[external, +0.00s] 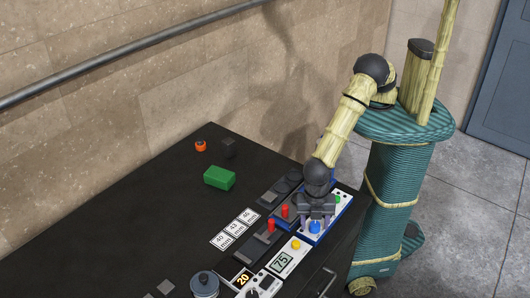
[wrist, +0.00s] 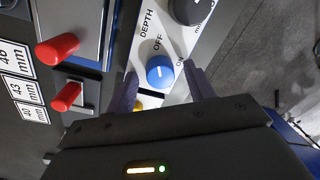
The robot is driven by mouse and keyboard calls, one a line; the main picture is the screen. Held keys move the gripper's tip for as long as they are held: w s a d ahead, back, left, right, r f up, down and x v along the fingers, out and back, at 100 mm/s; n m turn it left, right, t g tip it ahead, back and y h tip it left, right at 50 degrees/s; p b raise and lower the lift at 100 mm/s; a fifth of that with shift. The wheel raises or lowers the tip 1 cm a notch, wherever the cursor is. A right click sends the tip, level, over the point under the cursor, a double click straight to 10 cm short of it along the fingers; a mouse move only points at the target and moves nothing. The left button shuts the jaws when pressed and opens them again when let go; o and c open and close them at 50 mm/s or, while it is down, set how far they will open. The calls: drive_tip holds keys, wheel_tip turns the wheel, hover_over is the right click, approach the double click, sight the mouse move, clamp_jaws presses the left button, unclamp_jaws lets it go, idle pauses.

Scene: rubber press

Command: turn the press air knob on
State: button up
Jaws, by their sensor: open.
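In the external view the blue knob (external: 314,227) shows just below my gripper (external: 315,212). In the wrist view the open fingers of my gripper (wrist: 163,80) stand on both sides of the knob, with gaps visible. I cannot tell how far they are above the panel.
A black knob (wrist: 192,8) by "DEPTH" is close beyond the blue one. Red handles (wrist: 57,48) stand to the left. A yellow button (external: 295,244) is nearby.

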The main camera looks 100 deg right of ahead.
drive_tip(key=c, duration=1)
drive_tip(key=shift+o, duration=0.2)
